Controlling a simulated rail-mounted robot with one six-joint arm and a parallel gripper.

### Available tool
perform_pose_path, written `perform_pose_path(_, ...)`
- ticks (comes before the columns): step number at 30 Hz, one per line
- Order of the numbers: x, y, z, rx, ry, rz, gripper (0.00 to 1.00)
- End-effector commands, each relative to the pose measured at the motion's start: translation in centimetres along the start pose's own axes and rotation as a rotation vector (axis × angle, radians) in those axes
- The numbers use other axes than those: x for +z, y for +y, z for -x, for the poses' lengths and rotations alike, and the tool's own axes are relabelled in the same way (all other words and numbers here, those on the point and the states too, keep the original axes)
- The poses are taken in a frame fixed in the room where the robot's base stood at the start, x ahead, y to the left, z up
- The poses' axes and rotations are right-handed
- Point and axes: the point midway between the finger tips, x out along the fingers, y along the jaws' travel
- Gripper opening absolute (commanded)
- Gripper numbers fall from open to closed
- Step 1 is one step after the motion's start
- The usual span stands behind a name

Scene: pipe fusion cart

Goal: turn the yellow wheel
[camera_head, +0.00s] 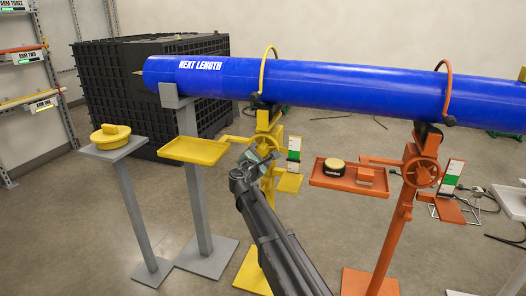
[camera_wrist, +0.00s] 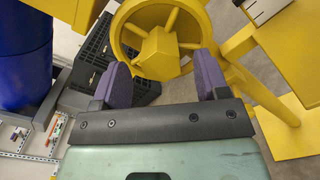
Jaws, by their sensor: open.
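The yellow wheel (camera_wrist: 157,50) is a ring with spokes and a blocky hub, at the top middle of the wrist view. In the head view the wheel (camera_head: 266,143) sits on the yellow stand (camera_head: 270,120), partly hidden by my gripper (camera_head: 260,158). The fingertips appear on either side of the wheel's lower part. I cannot tell whether they touch it.
A blue pipe (camera_head: 330,88) lies across the stands above my arm. A yellow tray (camera_head: 194,150) is left of the wheel. An orange stand (camera_head: 392,225) with its own wheel (camera_head: 422,172) and tray (camera_head: 335,181) is to the right. A black crate (camera_head: 115,85) stands behind.

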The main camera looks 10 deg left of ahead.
Motion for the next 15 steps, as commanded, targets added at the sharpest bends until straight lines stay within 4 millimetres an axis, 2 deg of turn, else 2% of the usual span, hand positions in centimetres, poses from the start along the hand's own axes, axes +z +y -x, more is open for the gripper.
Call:
perform_pose_path(1, 0.1, -0.1, 1.7, 0.001, 0.001, 0.0, 0.68)
perform_pose_path(6, 0.1, -0.1, 5.3, 0.001, 0.001, 0.0, 0.68)
perform_pose_path(9, 0.1, -0.1, 6.1, 0.0, 0.0, 0.0, 0.68)
perform_pose_path(15, 0.0, 0.0, 6.1, 0.0, 0.0, 0.0, 0.68)
